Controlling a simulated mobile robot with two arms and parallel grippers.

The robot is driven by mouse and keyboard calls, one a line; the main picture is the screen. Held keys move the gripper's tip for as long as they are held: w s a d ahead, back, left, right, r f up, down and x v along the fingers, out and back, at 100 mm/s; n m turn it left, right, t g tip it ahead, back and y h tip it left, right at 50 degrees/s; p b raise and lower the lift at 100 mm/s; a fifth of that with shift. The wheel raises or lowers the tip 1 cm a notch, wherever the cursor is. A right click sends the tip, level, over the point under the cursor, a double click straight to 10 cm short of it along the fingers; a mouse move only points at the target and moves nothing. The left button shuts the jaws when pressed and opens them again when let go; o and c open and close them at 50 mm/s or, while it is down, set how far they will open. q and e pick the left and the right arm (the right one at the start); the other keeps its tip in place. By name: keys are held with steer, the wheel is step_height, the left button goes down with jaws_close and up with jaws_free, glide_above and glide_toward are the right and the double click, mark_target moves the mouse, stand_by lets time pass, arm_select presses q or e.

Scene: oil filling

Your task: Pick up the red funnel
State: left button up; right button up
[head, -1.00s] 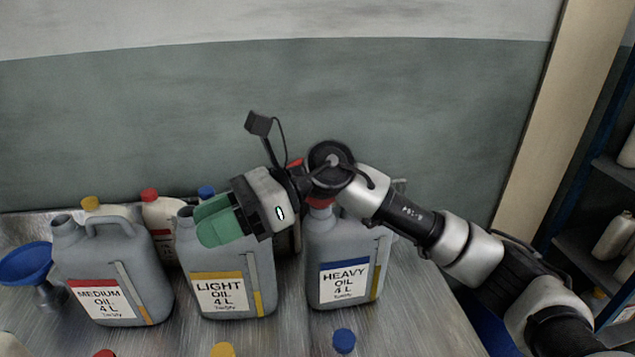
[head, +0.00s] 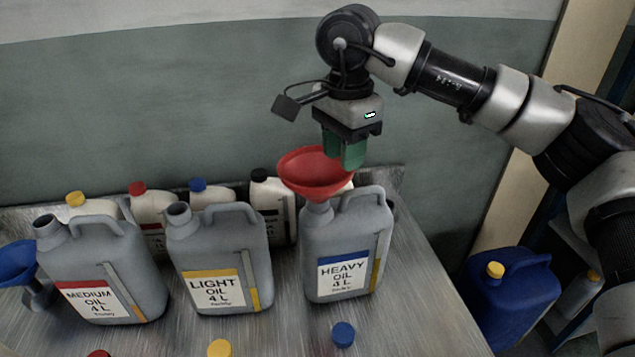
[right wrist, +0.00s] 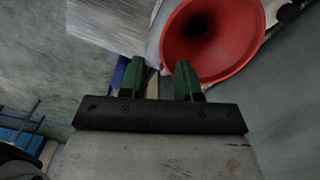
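The red funnel (head: 308,175) sits upright over the mouth of the grey jug labelled HEAVY OIL (head: 347,232). My right gripper (head: 344,160) points down at the funnel's right rear rim, with its green fingers overlapping the rim in the head view. In the right wrist view the two green fingers (right wrist: 160,75) are apart, with nothing clearly between them. There the funnel's wide bowl (right wrist: 228,50) shows beyond the right finger. I cannot tell whether a finger touches the rim. My left gripper is not in view.
Grey jugs labelled LIGHT OIL (head: 225,250) and MEDIUM OIL (head: 110,265) stand to the left on the metal table (head: 420,320). A blue funnel (head: 18,262) is at the far left. Several capped white bottles stand behind. A blue canister (head: 512,300) is right of the table.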

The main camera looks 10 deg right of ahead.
step_height(320, 180, down, 4)
steer(key=shift+a+f+p, duration=0.1)
steer(key=shift+a+p, duration=0.05)
steer(key=shift+p, duration=0.8)
steer(key=shift+w+f, duration=0.1)
steer(key=shift+f, duration=0.45)
jaws_close()
